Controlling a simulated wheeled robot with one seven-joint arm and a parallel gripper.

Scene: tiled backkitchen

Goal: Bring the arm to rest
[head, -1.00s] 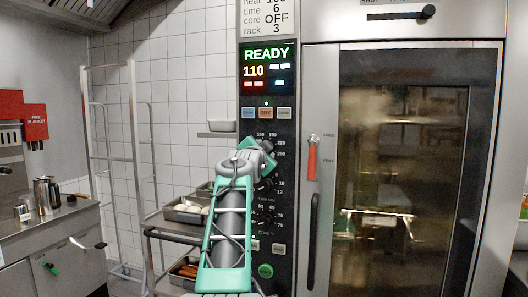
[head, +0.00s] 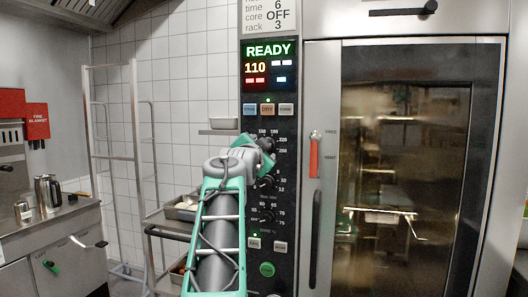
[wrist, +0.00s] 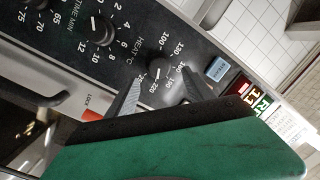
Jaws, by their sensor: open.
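My arm rises in front of the oven's black control panel (head: 284,190) in the head view, with my gripper (head: 268,150) at its upper end, close to the upper dial. The fingers are too small to make out there. In the wrist view my gripper (wrist: 161,78) is open, its two grey fingers apart with nothing held between them. The heat knob (wrist: 157,70) shows between the fingertips; I cannot tell whether they touch it. The time knob (wrist: 103,32) is to the left. The display (head: 268,62) reads READY and 110.
The oven's glass door (head: 400,170) is shut, with a long dark handle (head: 314,238) and a red lock lever (head: 314,155). A trolley with trays (head: 180,210) stands left of the panel, close to my arm. A steel counter (head: 50,225) with jugs is far left.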

